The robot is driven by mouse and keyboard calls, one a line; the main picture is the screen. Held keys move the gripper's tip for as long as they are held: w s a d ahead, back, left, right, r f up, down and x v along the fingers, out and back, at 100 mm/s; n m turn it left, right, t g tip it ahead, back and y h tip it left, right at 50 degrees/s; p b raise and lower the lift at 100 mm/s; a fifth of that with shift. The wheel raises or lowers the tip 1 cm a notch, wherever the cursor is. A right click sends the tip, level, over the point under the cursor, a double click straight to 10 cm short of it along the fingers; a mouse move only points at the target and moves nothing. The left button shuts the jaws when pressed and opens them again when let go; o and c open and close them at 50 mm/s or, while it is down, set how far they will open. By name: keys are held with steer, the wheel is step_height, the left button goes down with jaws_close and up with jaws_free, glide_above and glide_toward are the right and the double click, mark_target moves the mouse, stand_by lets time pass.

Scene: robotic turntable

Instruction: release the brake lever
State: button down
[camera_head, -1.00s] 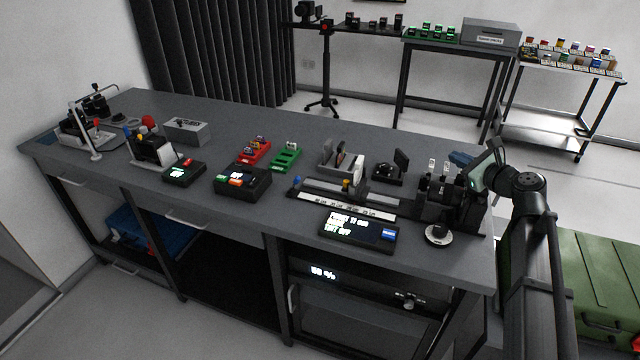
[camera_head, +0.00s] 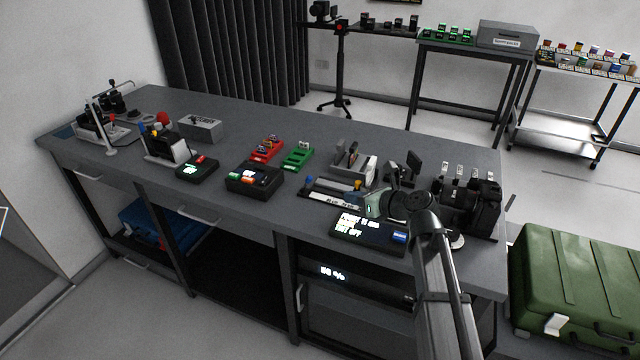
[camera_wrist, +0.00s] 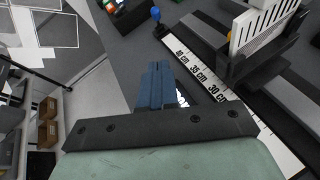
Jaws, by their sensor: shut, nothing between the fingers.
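A small lever with a blue knob (camera_head: 309,181) stands at the left end of the rail with the white scale; it also shows in the wrist view (camera_wrist: 156,13). An orange-yellow knob (camera_head: 358,184) sits farther right on the same rail. I cannot tell which of these is the brake lever. My gripper (camera_wrist: 160,68) shows its blue fingers shut and empty, beside the scale's "cm" marks and apart from the blue knob.
The scale (camera_wrist: 203,75) lies right of my fingers, with a slotted upright block (camera_wrist: 262,25) on the rail behind. A lit display box (camera_head: 368,236) is in front of the rail. A green case (camera_head: 575,285) is beside the bench.

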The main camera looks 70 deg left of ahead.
stand_by(0.3)
glide_toward(306, 184)
step_height(306, 184, down, 2)
steer(key=shift+w+f, duration=0.15)
steer(key=a, duration=0.1)
steer(key=s+a, duration=0.1)
steer(key=shift+a+r, duration=0.35)
steer(key=shift+a, duration=0.05)
steer(key=shift+s+a+r, duration=0.15)
steer(key=shift+a+r, duration=0.1)
steer(key=shift+a, duration=0.3)
